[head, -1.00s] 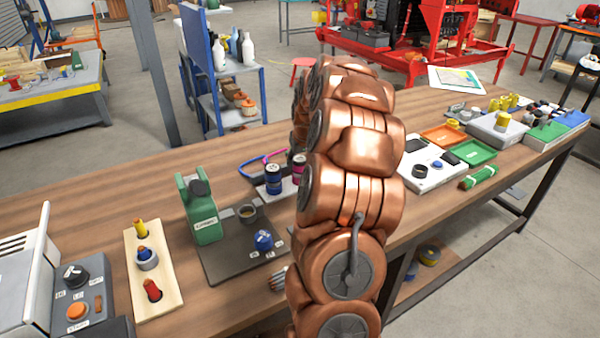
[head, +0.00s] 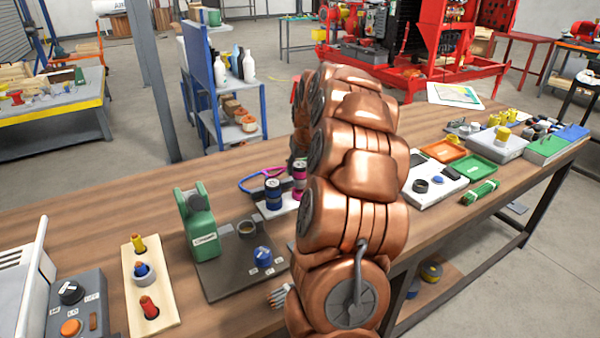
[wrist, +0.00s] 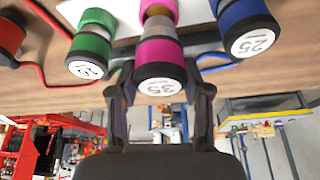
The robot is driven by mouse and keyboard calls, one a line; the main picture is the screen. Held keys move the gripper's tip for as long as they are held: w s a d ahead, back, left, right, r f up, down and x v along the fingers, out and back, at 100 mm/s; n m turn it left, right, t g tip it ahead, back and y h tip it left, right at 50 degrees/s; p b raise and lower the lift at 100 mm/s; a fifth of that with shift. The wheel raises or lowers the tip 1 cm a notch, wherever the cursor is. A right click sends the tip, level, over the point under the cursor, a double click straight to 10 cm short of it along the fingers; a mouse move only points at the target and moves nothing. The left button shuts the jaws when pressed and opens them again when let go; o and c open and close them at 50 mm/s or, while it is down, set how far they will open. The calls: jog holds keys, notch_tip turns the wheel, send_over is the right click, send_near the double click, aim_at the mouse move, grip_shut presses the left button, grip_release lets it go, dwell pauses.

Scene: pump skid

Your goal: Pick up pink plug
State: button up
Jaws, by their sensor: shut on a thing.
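The pink plug (wrist: 158,54) has a black end with a white label reading 35. In the wrist view my gripper (wrist: 159,92) is closed around it, one finger on each side of the black end. A brown and grey section shows between the plug and a second pink part (wrist: 158,10). The green plug (wrist: 90,45) and the blue plug (wrist: 246,28) flank it. In the head view pink parts (head: 299,172) show beside the blue plug (head: 273,194), partly behind my arm. My gripper is hidden there.
A white panel (head: 432,200) and orange and green trays (head: 471,169) lie right of my arm. A red cable (wrist: 30,72) runs near the green plug.

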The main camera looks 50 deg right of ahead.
jog(key=s+a+r+b, duration=0.1)
jog(key=s+a+b, duration=0.1)
jog(key=s+a, duration=0.6)
jog(key=shift+s+a+r+b, duration=0.15)
jog(key=shift+s+r+b, duration=0.15)
jog(key=shift+s, duration=2.35)
